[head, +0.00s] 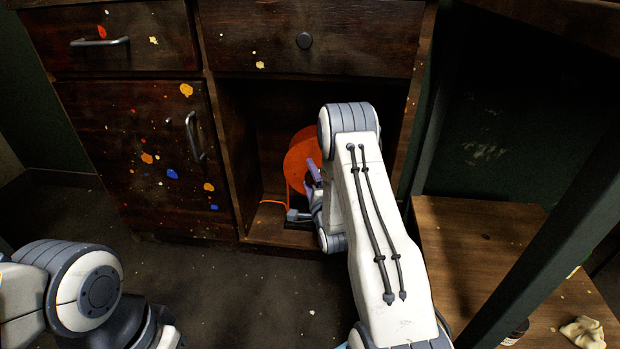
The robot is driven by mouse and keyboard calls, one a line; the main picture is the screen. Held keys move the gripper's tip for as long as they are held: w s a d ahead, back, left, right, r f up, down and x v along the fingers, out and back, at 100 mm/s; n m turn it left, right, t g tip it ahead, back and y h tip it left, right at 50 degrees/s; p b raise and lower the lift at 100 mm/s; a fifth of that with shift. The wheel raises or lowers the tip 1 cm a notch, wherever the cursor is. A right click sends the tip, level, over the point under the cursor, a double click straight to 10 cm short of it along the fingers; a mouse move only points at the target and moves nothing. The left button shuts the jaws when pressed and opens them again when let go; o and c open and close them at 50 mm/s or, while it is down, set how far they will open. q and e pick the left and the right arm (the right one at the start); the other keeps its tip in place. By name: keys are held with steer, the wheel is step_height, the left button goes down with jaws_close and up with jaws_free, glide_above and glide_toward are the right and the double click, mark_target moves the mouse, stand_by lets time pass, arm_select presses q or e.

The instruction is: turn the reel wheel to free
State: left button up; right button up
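An orange-red reel wheel (298,158) stands in the dark open compartment of a wooden cabinet. An orange cord (272,202) runs from it down to the compartment floor. My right arm reaches into the compartment and covers the right part of the reel. My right gripper (312,178) is at the reel's lower right edge, mostly hidden by its own wrist; I cannot tell whether it touches the reel or how far its fingers are apart. My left arm is low at the left, and its gripper does not show.
The cabinet has a drawer (110,55) and a paint-spotted door (130,150) with metal handles at left. A knobbed drawer (340,45) is above the compartment. A wooden shelf (480,250) and a dark post (550,240) stand at right. The floor (240,300) in front is clear.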

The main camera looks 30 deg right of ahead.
steer(key=shift+c, duration=1.1)
steer(key=shift+r+n+p, duration=0.1)
steer(key=shift+n+p, duration=0.3)
steer(key=shift+p, duration=0.35)
steer(key=shift+f+n+g, duration=0.25)
steer(key=shift+n+g, duration=0.05)
steer(key=o, duration=1)
steer(key=shift+s, duration=0.1)
